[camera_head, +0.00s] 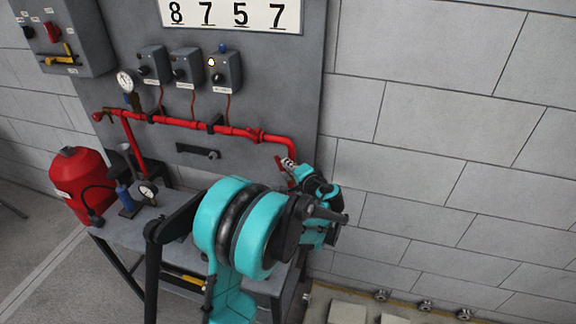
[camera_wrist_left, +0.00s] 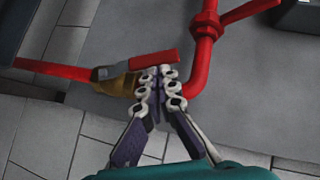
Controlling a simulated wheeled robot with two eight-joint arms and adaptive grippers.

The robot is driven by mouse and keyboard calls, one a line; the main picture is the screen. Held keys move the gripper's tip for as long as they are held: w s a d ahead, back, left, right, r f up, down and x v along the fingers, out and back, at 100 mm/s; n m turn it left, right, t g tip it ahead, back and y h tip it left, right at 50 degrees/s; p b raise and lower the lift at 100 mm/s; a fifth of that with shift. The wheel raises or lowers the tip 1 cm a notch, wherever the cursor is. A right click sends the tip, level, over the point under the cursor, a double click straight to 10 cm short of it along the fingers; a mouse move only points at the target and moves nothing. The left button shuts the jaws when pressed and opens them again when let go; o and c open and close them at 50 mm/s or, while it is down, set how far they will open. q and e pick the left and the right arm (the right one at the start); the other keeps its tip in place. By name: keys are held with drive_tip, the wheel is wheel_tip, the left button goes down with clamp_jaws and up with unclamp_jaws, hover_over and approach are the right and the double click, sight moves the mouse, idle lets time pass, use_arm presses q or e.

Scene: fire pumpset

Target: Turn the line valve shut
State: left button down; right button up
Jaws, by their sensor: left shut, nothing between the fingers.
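The line valve has a brass body (camera_wrist_left: 122,85) and a red lever (camera_wrist_left: 140,64), set in the red pipe just past its elbow. In the left wrist view the lever lies roughly along the pipe. My left gripper (camera_wrist_left: 159,76) is shut and empty, its fingertips overlapping the lever's free end in the picture; whether they touch it I cannot tell. In the head view the left gripper (camera_head: 288,163) is at the pipe's drop on the panel's right side, and it and my arm hide most of the valve. My right gripper is out of view.
The red pipe (camera_head: 190,123) runs across the grey panel (camera_head: 275,75), with switch boxes (camera_head: 187,68) and a gauge (camera_head: 126,81) above it. The block wall (camera_head: 440,150) at right is clear.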

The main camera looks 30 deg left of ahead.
use_arm(q)
drive_tip(key=shift+a, duration=0.1)
drive_tip(key=shift+a+p, duration=0.2)
drive_tip(key=shift+p, duration=0.15)
drive_tip(key=shift+s+a+r+n+h, duration=0.1)
drive_tip(key=shift+a+n+h, duration=0.05)
drive_tip(key=shift+n+h, duration=0.2)
drive_tip(key=shift+s+a+n+h+p, duration=0.25)
drive_tip(key=shift+a+n+h+p, duration=0.4)
drive_tip(key=shift+a+h+p, duration=0.4)
drive_tip(key=s+a+f+n+h, duration=0.1)
drive_tip(key=a+f+n+h, duration=0.2)
drive_tip(key=a+f+h, duration=0.2)
drive_tip(key=shift+a, duration=0.2)
drive_tip(key=shift+s, duration=0.15)
